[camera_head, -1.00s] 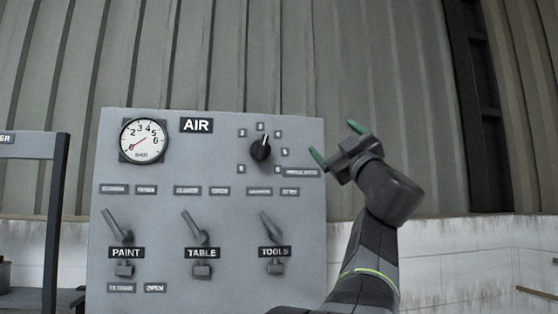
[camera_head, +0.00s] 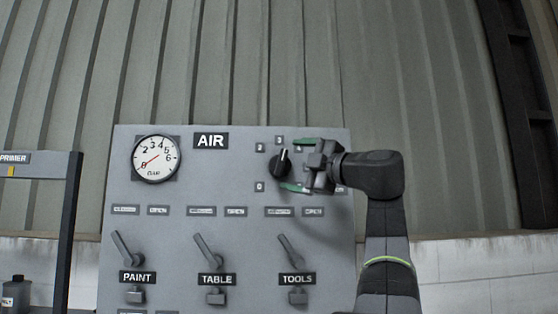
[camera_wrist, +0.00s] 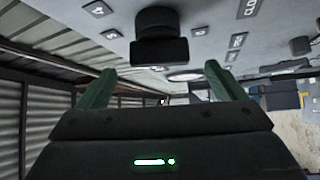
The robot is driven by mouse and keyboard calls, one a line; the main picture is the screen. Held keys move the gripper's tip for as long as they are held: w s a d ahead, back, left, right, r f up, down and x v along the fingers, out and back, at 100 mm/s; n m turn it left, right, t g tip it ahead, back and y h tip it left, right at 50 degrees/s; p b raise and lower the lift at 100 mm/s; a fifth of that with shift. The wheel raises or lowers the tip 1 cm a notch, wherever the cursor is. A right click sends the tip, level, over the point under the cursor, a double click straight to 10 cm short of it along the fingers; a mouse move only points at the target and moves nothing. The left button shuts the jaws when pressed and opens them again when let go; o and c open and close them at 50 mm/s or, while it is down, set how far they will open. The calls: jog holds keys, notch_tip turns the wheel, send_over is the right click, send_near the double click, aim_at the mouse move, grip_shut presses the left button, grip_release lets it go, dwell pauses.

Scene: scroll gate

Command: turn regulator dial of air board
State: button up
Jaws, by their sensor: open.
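The grey air board (camera_head: 190,188) stands ahead, marked AIR at the top. Its black regulator dial (camera_head: 279,164) is at the upper right, with number plates around it; some are hidden behind my gripper. The dial's white mark points up and slightly right. The pressure gauge (camera_head: 156,159) has a red needle pointing to the lower left, near 0. My gripper (camera_head: 299,165) is open, its green fingers pointing left at the dial, one above and one below its height. In the wrist view the dial (camera_wrist: 158,38) stands beyond and between the open fingertips (camera_wrist: 160,80), with nothing gripped.
Three lever valves marked PAINT (camera_head: 124,250), TABLE (camera_head: 207,250) and TOOLS (camera_head: 289,250) line the board's lower part. A dark frame marked PRIMER (camera_head: 72,220) stands at the left, with a dark bottle (camera_head: 16,293) beside it. A corrugated wall (camera_head: 400,80) is behind.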

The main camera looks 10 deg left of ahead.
aim_at(279, 163)
jog(key=p+x, duration=0.1)
jog(key=x, duration=0.5)
jog(key=shift+r, duration=0.1)
jog(key=shift+c, duration=0.4)
jog(key=c, duration=0.9)
jog(key=shift+m+t, duration=0.3)
jog(key=shift+m+t+y, duration=0.5)
jog(key=shift+m+t, duration=0.1)
jog(key=shift+m, duration=0.3)
jog(key=shift+m+t, duration=1.3)
jog(key=shift+m, duration=0.5)
jog(key=shift+t, duration=0.3)
